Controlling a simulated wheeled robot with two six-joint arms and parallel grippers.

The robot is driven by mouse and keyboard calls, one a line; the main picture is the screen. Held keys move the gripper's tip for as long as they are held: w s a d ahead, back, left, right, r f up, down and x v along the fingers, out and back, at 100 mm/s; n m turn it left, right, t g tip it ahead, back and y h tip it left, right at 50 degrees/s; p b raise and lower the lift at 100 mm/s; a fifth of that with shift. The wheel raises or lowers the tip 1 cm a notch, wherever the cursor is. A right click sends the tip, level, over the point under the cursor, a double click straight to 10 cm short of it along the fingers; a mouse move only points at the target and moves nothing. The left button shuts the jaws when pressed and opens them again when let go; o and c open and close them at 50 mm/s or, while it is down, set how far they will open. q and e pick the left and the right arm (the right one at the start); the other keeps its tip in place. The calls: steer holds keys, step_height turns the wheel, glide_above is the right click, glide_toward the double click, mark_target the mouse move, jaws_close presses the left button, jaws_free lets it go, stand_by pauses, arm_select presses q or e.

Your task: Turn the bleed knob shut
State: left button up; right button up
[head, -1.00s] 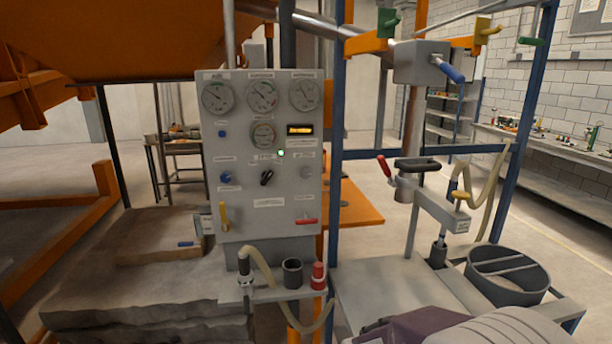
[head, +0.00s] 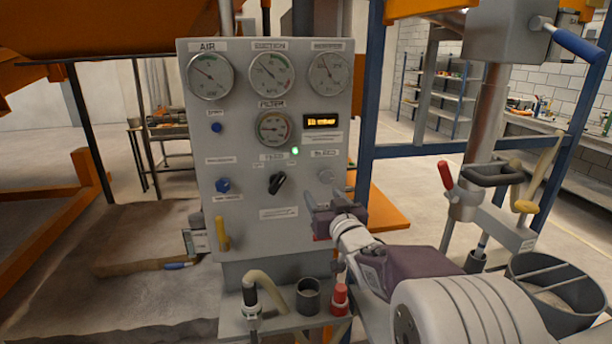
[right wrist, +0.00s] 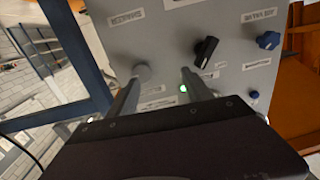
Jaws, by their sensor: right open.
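My right gripper (head: 322,201) is open and empty in front of the panel, just below the knob in the head view. The other finger is nearer the black feed knob (right wrist: 206,51). My left gripper is not in view.
Gauges, a blue knob (head: 222,185) and a yellow lever (head: 221,234) share the panel. A blue post stands right of the panel, with a bucket (head: 555,285) beyond.

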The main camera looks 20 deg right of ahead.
mark_target(328, 179)
steer(key=s+d+h, duration=0.1)
steer(key=s+d, duration=0.2)
steer(key=shift+m, duration=0.4)
steer(key=p+x, duration=0.1)
steer(key=x, duration=0.3)
steer(key=p+x, duration=0.1)
steer(key=x, duration=0.3)
steer(key=shift+w+r, duration=0.25)
steer(key=shift+w, duration=0.05)
steer(key=shift+w+d, duration=0.15)
steer(key=shift+w, duration=0.1)
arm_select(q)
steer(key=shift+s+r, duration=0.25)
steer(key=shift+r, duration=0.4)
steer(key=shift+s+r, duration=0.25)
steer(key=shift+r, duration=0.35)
arm_select(e)
steer(key=shift+w+f, duration=0.1)
steer(key=shift+w, duration=0.2)
